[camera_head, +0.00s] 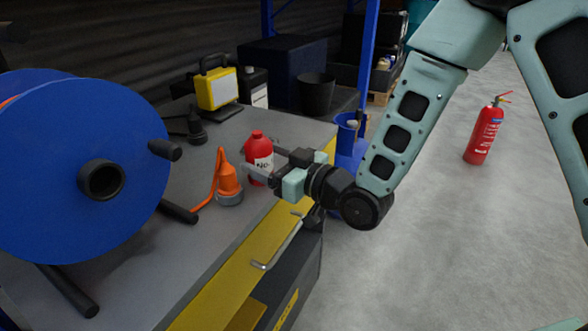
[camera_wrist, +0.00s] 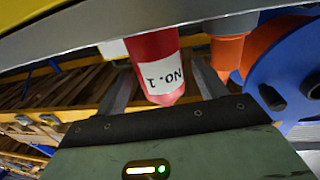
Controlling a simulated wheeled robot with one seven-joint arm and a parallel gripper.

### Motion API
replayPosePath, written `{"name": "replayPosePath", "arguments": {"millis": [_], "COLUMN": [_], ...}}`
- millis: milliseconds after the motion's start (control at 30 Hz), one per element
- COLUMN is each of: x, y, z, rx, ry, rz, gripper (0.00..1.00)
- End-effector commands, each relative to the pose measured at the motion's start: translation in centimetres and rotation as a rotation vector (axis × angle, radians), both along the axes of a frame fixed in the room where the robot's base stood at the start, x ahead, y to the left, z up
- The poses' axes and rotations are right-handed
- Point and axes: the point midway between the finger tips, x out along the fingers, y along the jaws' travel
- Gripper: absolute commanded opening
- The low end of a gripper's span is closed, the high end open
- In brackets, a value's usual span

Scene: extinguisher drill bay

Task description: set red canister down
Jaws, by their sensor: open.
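The red canister (camera_head: 258,156) stands upright on the grey workbench (camera_head: 285,128), near its right edge. It has a white label with black lettering, and the label also shows on the canister in the wrist view (camera_wrist: 155,62), where the picture is upside down. My gripper (camera_head: 262,172) is level with the canister, reaching in from the right. Its fingers are spread apart. In the wrist view the canister lies between the two fingertips (camera_wrist: 160,85), with gaps visible beside it.
An orange plug connector (camera_head: 229,185) with its cable stands just left of the canister. A large blue cable reel (camera_head: 60,170) fills the left of the bench. A yellow work lamp (camera_head: 217,88) stands behind. A fire extinguisher (camera_head: 484,135) stands on the open floor at right.

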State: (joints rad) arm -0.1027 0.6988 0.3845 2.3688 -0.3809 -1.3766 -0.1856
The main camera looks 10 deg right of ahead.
Motion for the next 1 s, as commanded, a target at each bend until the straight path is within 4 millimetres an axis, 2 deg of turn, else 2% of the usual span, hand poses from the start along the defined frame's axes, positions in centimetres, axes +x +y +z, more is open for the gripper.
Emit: {"name": "replayPosePath", "arguments": {"millis": [200, 300, 733, 867, 1000], "x": [-3.7, -4.0, -5.5, -5.6, -5.7], "y": [-3.9, -4.2, -5.6, -5.6, -4.9], "z": [-0.1, 0.6, 0.2, 0.1, -0.1], "rx": [-0.001, -0.001, 0.000, -0.002, -0.060], "ry": [0.003, 0.006, 0.001, 0.001, 0.034], "rz": [-0.003, 0.000, -0.001, 0.000, 0.021], "gripper": [0.71, 0.71, 0.71, 0.71, 0.71]}}
